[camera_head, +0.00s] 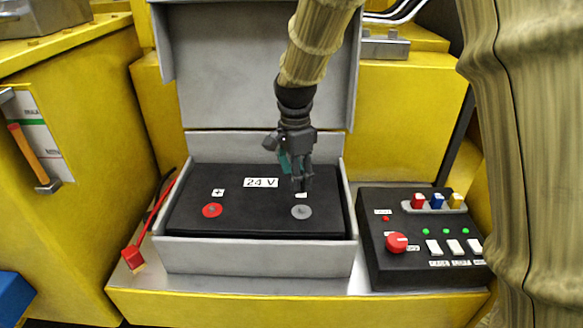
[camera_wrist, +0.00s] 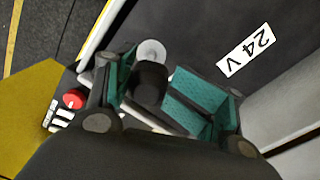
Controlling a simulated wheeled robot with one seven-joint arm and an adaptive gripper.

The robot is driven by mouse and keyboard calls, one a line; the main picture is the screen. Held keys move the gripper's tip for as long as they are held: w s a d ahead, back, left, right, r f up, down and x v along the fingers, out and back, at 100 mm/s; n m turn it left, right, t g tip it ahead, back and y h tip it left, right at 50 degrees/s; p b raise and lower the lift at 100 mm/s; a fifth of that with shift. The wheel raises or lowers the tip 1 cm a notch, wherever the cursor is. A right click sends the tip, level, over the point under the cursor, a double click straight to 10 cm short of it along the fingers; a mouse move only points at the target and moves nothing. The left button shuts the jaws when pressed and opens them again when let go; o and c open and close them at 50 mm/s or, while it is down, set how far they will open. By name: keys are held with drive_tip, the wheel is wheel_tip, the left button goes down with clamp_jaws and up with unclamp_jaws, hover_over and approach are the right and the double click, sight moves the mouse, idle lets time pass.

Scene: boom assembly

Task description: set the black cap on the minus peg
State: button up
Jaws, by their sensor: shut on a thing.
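The battery (camera_head: 255,225) is a black block marked 24 V inside a grey box. The minus peg sits on a round grey disc (camera_head: 302,212) at the battery's right; that disc also shows in the wrist view (camera_wrist: 152,50). My gripper (camera_head: 301,184) is just above and behind the disc, pointing down. In the wrist view my gripper (camera_wrist: 155,88) is shut on the black cap (camera_wrist: 150,80), a dark round piece between the green-padded fingers. The cap appears close to the disc and partly overlaps it there. In the head view I cannot make out the cap against the dark battery.
The plus terminal has a red disc (camera_head: 212,210) at the battery's left. A red cable end (camera_head: 133,258) lies left of the box. A black control panel (camera_head: 425,240) with switches stands to the right. The grey lid (camera_head: 255,70) is raised behind the battery.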

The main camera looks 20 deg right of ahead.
drive_tip(key=shift+s+d+f, duration=0.1)
drive_tip(key=shift+s+f, duration=0.3)
drive_tip(key=shift+s, duration=0.3)
drive_tip(key=f, duration=0.1)
drive_tip(key=w+f, duration=0.1)
drive_tip(key=f, duration=0.1)
drive_tip(key=shift+w+f, duration=0.1)
drive_tip(key=shift+w, duration=0.2)
drive_tip(key=shift+f, duration=0.3)
drive_tip(key=shift+s+f, duration=0.2)
drive_tip(key=shift+s, duration=0.3)
drive_tip(key=shift+w+f, duration=0.25)
drive_tip(key=shift+w, duration=0.05)
drive_tip(key=shift+s, duration=0.1)
drive_tip(key=shift+s+r, duration=0.15)
drive_tip(key=shift+f, duration=0.2)
drive_tip(key=shift+f, duration=0.25)
